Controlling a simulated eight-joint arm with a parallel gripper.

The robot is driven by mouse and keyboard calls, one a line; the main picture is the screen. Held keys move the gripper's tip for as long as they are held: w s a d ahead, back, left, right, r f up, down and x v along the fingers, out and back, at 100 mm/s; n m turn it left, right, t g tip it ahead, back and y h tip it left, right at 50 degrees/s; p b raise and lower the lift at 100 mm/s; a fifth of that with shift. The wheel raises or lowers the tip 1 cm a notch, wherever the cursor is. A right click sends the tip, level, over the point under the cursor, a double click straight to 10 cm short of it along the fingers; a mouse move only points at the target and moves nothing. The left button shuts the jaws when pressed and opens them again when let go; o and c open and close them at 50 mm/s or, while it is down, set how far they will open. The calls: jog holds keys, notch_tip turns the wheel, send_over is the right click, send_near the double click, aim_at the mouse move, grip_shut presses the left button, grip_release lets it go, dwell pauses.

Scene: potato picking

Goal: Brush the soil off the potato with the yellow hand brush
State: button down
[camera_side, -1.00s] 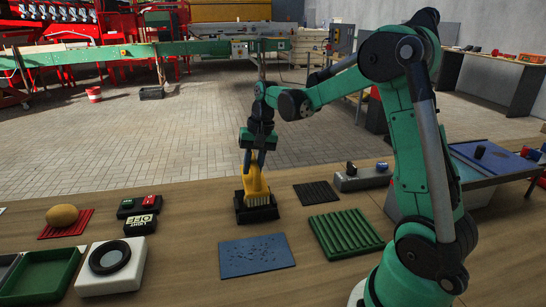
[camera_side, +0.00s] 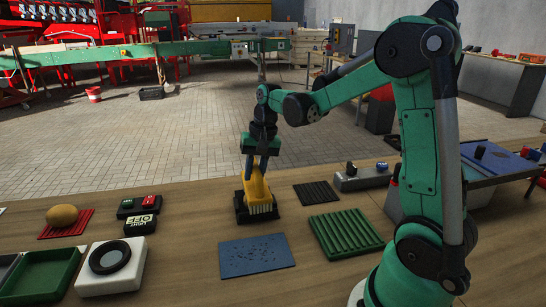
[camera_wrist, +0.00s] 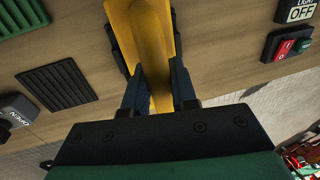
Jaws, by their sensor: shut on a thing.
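The yellow hand brush (camera_side: 257,189) stands bristles down on a dark holder (camera_side: 240,213) on the table, in the middle of the side view. My gripper (camera_side: 259,168) is shut on the top of the brush handle. In the wrist view the yellow handle of the brush (camera_wrist: 142,35) runs up between the two fingers of my gripper (camera_wrist: 158,90). The potato (camera_side: 62,215) is brown and lies on a red ribbed mat (camera_side: 78,230) at the left, well away from the gripper. Whether the bristles touch the holder's floor cannot be told.
A blue mat with dark specks (camera_side: 262,262) lies in front of the brush. A green ribbed mat (camera_side: 345,232) and a dark ribbed mat (camera_side: 317,193) lie to the right. A white block with a round dark top (camera_side: 110,262), a green tray (camera_side: 40,275) and switch boxes (camera_side: 139,206) stand left.

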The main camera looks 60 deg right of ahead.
jog(key=shift+w+d, duration=1.25)
jog(key=shift+d, duration=0.05)
jog(key=shift+s+a, duration=1.4)
jog(key=shift+a, duration=0.05)
jog(key=shift+w+d+f, duration=0.15)
jog(key=shift+w+d, duration=1.25)
jog(key=shift+d, duration=0.05)
jog(key=shift+s+a, duration=1.4)
jog(key=shift+a, duration=0.05)
jog(key=shift+w+d, duration=1.4)
jog(key=shift+d, duration=0.05)
jog(key=shift+s+a, duration=0.75)
